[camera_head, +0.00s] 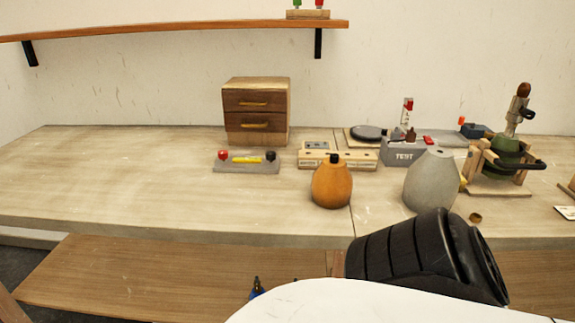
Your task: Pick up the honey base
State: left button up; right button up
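The honey base (331,183) is a rounded, orange-brown lamp base with a small black fitting on top. It stands upright on the workbench near its front edge, just right of the picture's middle. Nothing is holding it. A white and black link of one of my arms fills the lower right, in front of the bench and below the base. Neither of my grippers can be made out in this view.
A grey base (431,182) stands to the right of the honey base. Behind are a wooden block (338,160), a drawer box (256,112) and a grey TEST box (404,151). A green lamp in a wooden cradle (500,165) stands far right. The bench's left is clear.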

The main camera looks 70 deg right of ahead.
aim_at(332, 186)
jog(key=i, duration=1.35)
jog(key=z, duration=2.3)
